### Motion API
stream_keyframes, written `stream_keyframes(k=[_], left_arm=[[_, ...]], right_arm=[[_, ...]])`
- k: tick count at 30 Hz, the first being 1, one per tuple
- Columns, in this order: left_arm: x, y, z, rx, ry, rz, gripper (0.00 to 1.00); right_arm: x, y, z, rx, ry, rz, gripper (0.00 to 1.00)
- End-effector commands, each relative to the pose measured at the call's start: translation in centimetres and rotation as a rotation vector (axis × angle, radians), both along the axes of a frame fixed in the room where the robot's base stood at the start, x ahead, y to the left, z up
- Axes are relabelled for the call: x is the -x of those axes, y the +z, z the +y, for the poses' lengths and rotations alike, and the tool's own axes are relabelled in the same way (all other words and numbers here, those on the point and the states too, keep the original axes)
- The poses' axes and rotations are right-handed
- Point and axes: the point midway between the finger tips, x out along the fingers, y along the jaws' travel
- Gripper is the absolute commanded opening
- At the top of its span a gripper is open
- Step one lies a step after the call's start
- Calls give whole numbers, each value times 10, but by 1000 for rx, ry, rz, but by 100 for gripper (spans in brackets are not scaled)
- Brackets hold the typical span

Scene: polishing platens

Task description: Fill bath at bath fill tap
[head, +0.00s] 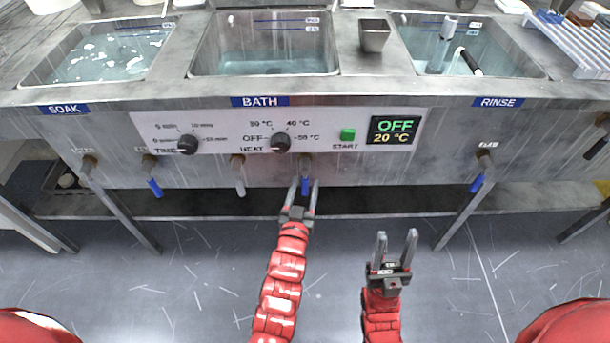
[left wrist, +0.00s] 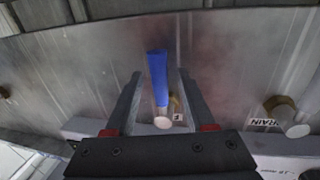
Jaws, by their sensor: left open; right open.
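The bath (head: 335,45) is the middle basin, labelled BATH. Its shallow water (head: 265,67) lies below the two blue lines on the back wall. The bath fill tap's blue handle (head: 305,178) hangs down from the panel below it. The handle (left wrist: 158,75) also shows in the left wrist view, between my fingers. My left gripper (head: 304,186) is open, with one finger on each side of the handle; in the left wrist view the jaws (left wrist: 158,95) stand apart from it. My right gripper (head: 396,240) is open and empty over the floor.
A grey-handled drain tap (head: 239,178) is left of the fill tap. Other blue handles hang under SOAK (head: 155,188) and RINSE (head: 477,183). The panel has knobs, a green START button (head: 347,134) and a display (head: 394,131) reading OFF, 20 °C. Table legs flank the open floor.

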Motion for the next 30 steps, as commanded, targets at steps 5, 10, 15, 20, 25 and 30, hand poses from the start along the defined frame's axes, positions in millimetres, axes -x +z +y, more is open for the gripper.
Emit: stream_keyframes(k=[5,10,15,20,25,30], left_arm=[[-3,0,-2,0,-1,-1,55],[-3,0,-2,0,0,0,55],[-3,0,-2,0,0,0,38],[-3,0,-2,0,0,0,10],[-3,0,-2,0,0,0,0],[-3,0,-2,0,0,0,0]], right_arm=[[0,-3,0,0,0,0,50],[0,-2,0,0,0,0,50],[0,-2,0,0,0,0,50],[0,-2,0,0,0,0,50],[0,-2,0,0,0,0,50],[0,-2,0,0,0,0,50]])
